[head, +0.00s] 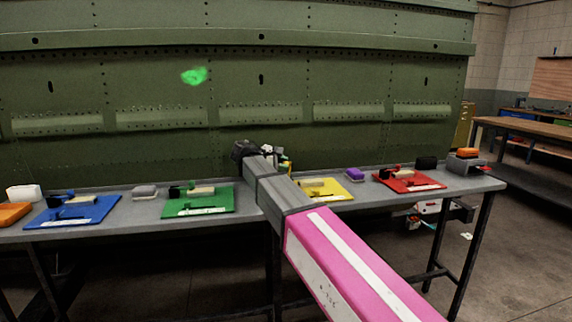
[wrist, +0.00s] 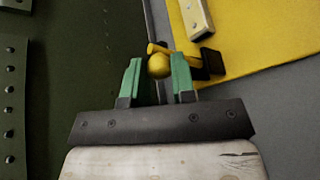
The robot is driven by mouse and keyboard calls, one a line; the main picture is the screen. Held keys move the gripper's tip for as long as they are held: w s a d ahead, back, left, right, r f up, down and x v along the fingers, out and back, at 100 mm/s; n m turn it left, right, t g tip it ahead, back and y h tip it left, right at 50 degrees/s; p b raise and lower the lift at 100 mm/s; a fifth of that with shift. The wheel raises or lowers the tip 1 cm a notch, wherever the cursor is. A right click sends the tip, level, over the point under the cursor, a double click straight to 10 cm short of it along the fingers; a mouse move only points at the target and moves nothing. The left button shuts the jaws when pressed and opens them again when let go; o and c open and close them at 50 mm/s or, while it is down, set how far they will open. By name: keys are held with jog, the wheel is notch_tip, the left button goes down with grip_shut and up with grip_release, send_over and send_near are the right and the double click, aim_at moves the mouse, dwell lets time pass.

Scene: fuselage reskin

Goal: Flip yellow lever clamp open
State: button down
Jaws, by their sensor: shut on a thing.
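The yellow lever clamp shows in the wrist view as a yellow lever ending in a round knob (wrist: 158,66), with a black base (wrist: 212,64) at the corner of a yellow plate (wrist: 265,45). My gripper (wrist: 156,72) has its green fingers on either side of the knob, shut on it. In the head view my arm reaches over the bench and my gripper (head: 286,165) is small beside the yellow plate (head: 334,190). My arm hides the plate's left part and most of the clamp there.
A grey bench (head: 370,200) carries a blue plate (head: 75,212), a green plate (head: 205,204) and a red plate (head: 412,183), each with clamps. A purple block (head: 354,174) sits right of the yellow plate. A green riveted fuselage panel (head: 230,50) stands close behind the bench.

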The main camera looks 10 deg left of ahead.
jog(key=shift+s+a+f+h, duration=0.1)
jog(key=shift+a+h, duration=0.15)
jog(key=shift+h, duration=0.15)
dwell(0.3)
jog(key=c, duration=0.9)
grip_release()
jog(key=shift+c, duration=0.2)
jog(key=shift+a, duration=0.1)
jog(key=v, duration=1)
jog(key=shift+s+a, duration=0.2)
jog(key=shift+s, duration=0.15)
jog(key=shift+f, duration=0.1)
